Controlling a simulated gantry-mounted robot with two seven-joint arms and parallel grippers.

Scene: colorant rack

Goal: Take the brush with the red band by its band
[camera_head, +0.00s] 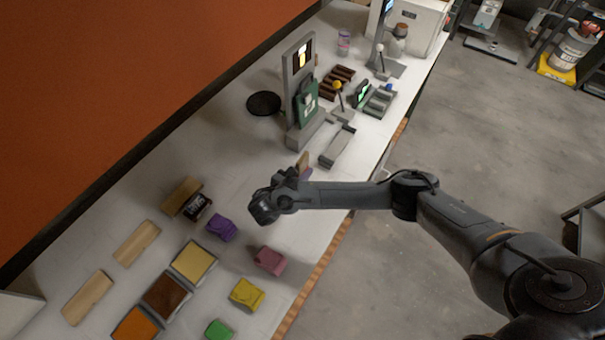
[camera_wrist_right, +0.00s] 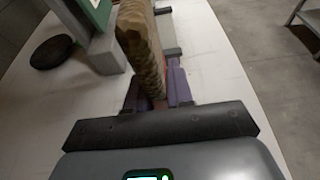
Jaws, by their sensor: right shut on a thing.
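My right gripper (camera_head: 303,172) is over the white table, left of the table's right edge. Its fingers also show in the right wrist view (camera_wrist_right: 156,92). It is shut on a brush, a long brown, wood-like piece (camera_wrist_right: 141,45) standing out beyond the fingers. A small bit of red shows at the fingers, so the grip is at or close to the band; most of the band is hidden. In the head view the brush (camera_head: 303,159) shows as a small tan piece above the wrist. My left gripper is not in view.
Behind the brush stands a grey post device (camera_head: 291,80) with a green panel (camera_head: 307,102). A black disc (camera_head: 264,103) lies left of it, a grey tray (camera_head: 337,147) right. Coloured blocks, including a purple one (camera_head: 221,228), and wooden pieces (camera_head: 137,243) lie nearer.

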